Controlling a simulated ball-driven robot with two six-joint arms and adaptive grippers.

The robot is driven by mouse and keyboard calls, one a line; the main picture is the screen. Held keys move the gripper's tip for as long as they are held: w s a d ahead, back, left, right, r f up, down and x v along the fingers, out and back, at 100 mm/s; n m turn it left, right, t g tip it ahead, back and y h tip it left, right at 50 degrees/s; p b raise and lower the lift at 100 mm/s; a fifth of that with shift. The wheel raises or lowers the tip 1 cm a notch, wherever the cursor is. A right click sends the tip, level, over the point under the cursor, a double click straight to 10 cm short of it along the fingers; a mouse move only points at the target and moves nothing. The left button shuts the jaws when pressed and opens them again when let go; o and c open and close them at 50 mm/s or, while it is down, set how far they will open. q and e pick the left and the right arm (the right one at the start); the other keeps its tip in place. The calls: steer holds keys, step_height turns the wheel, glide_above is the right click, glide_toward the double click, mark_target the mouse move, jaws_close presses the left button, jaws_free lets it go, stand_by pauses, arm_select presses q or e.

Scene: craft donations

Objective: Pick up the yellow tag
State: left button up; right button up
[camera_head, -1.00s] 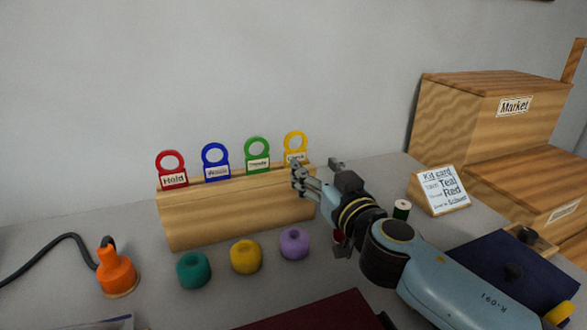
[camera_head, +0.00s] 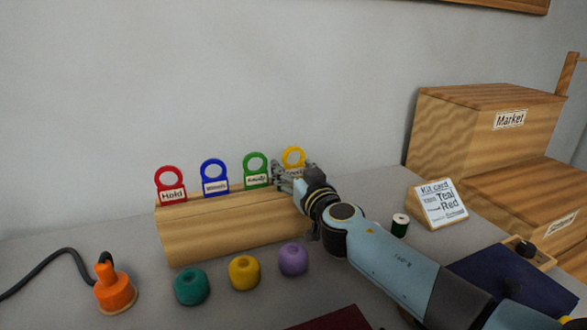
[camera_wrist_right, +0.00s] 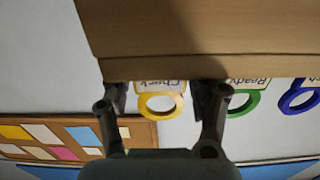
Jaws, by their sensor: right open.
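The yellow tag (camera_head: 293,149) stands upright in the right end of the wooden rack (camera_head: 230,228), its ring showing above my right gripper. My right gripper (camera_head: 292,173) is open at that end of the rack and partly covers the tag's label. In the right wrist view the yellow tag (camera_wrist_right: 162,115) appears upside down between the two spread fingers, with space visible on both sides. I cannot tell whether either finger touches it. My left gripper is not in view.
A green tag (camera_head: 256,157), a blue tag (camera_head: 214,164) and a red tag (camera_head: 171,172) stand left in the rack. Teal (camera_head: 192,288), yellow (camera_head: 244,274) and purple (camera_head: 293,261) yarn pieces lie in front. A kit card (camera_head: 438,205) stands right.

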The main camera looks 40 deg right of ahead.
steer(key=c, duration=0.6)
steer(key=shift+r, duration=0.15)
steer(key=shift+c, duration=0.2)
